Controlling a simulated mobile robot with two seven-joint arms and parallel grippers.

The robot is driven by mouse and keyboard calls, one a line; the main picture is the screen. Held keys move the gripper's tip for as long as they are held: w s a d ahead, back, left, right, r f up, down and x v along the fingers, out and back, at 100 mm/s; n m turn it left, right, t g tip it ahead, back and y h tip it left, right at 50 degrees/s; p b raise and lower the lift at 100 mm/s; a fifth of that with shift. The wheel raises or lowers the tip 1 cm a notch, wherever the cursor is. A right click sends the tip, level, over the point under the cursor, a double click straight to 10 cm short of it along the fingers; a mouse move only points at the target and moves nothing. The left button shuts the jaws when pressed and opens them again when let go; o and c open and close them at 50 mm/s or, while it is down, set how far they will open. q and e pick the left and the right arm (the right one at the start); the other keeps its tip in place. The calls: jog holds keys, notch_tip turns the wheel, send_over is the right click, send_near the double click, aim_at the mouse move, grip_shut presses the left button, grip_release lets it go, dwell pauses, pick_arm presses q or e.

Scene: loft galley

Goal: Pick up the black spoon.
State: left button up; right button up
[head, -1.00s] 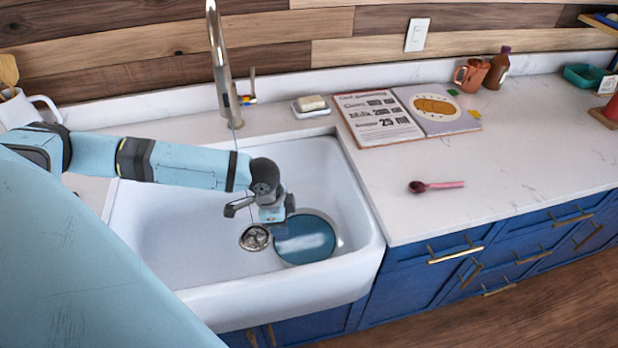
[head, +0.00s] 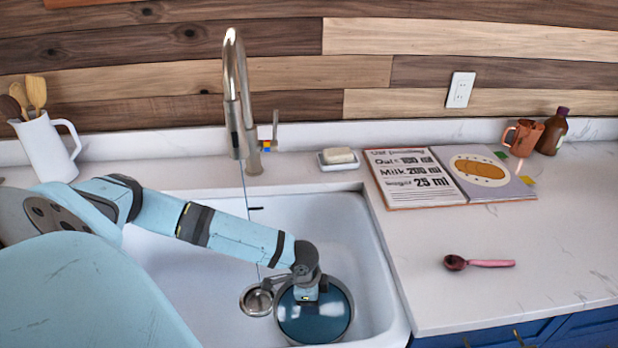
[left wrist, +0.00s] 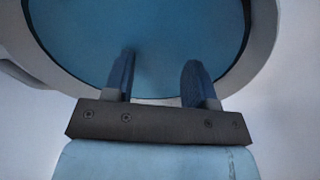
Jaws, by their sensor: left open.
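No clearly black spoon shows. A spoon (head: 484,263) with a dark red bowl and a pink handle lies on the counter right of the sink. A dark brown utensil (head: 9,107) stands with wooden ones in the white pitcher (head: 47,150) at the far left; its lower part is hidden. My left gripper (head: 306,294) is over the round blue dish (head: 318,318) in the sink. The left wrist view shows its two fingers (left wrist: 157,72) apart and empty, with the blue dish (left wrist: 150,30) in front of them. My right gripper is out of view.
The white sink (head: 378,285) has a drain strainer (head: 257,300) beside the dish. A tall faucet (head: 237,95) stands behind it. Soap (head: 338,155), an open book (head: 450,177), an orange mug (head: 523,137) and a brown bottle (head: 553,131) stand along the back. Counter around the pink-handled spoon is clear.

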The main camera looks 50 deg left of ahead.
pick_arm(q)
jog(key=shift+d+f+b, duration=0.15)
jog(key=shift+f+b, duration=0.15)
jog(key=shift+f, duration=2.5)
grip_shut()
jog(key=shift+r, duration=0.1)
